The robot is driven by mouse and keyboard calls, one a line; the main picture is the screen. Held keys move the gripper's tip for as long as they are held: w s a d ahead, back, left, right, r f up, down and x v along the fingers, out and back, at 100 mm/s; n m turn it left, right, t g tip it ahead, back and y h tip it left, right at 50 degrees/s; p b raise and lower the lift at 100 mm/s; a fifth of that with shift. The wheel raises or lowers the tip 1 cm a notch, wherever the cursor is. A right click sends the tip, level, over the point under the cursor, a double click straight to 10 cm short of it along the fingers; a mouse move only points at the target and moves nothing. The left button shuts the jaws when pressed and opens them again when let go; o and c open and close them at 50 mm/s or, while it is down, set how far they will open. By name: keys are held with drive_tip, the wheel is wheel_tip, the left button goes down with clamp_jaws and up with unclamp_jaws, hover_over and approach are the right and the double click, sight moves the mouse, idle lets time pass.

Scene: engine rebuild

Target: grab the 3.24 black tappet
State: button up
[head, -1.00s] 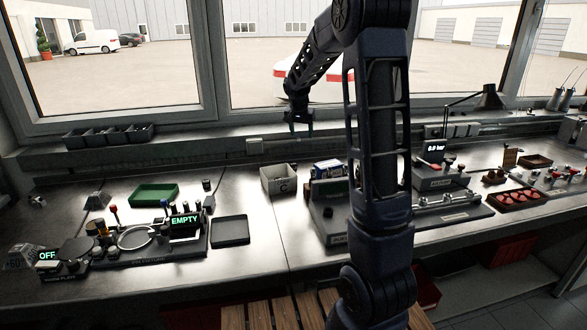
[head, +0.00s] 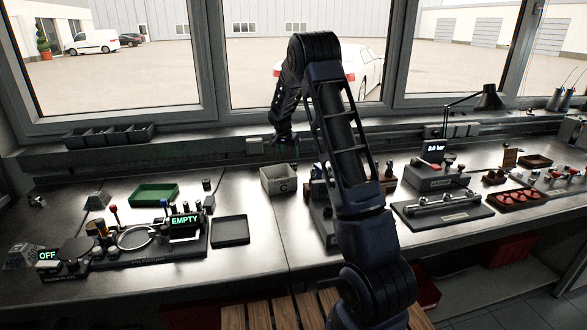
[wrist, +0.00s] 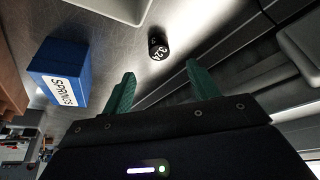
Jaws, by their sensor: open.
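The black tappet (wrist: 158,47), a small cylinder with white markings reading 3.24, stands on the metal surface in the wrist view. My gripper (wrist: 161,82) is open, with its two green fingers apart and nothing between them. The tappet is beyond the fingertips, roughly midway between them, and not touched. In the head view my gripper (head: 284,142) hangs above the back of the bench, behind the grey bin marked C. I cannot make out the tappet in the head view.
A blue box labelled SPRINGS (wrist: 58,72) stands left of the tappet in the wrist view. The grey bin marked C (head: 278,180), a green tray (head: 154,194) and a dark tray (head: 230,231) sit on the bench. The window lies behind.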

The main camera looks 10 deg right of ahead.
sight(293, 164)
drive_tip(key=x, duration=0.8)
drive_tip(key=shift+w+d+f, duration=0.15)
drive_tip(key=shift+d+f, duration=0.05)
drive_tip(key=shift+d, duration=0.05)
drive_tip(key=c, duration=1.1)
